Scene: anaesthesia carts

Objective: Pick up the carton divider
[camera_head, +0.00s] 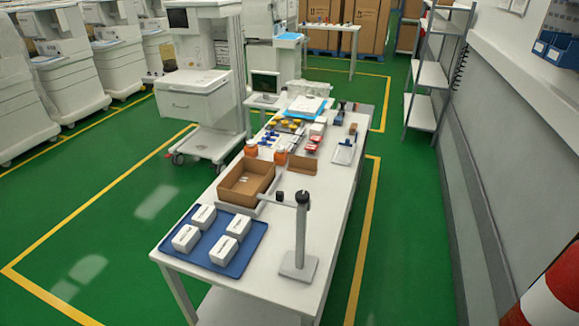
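A small brown cardboard piece (302,164), which looks like the carton divider, is on the white table (327,205), to the right of and beyond an open cardboard carton (235,197). A small orange item (280,157) is at its left end. The carton is open at the top, and a small pale item lies on its floor. I cannot make out a divider inside it. Neither of my grippers shows in this view.
A blue tray (246,257) with several white boxes is at the table's near left. A grey stand (299,243) with a side arm rises at the near right. Many small items crowd the table's far half. A shelf rack (429,75) stands right; green floor (120,225) is clear left.

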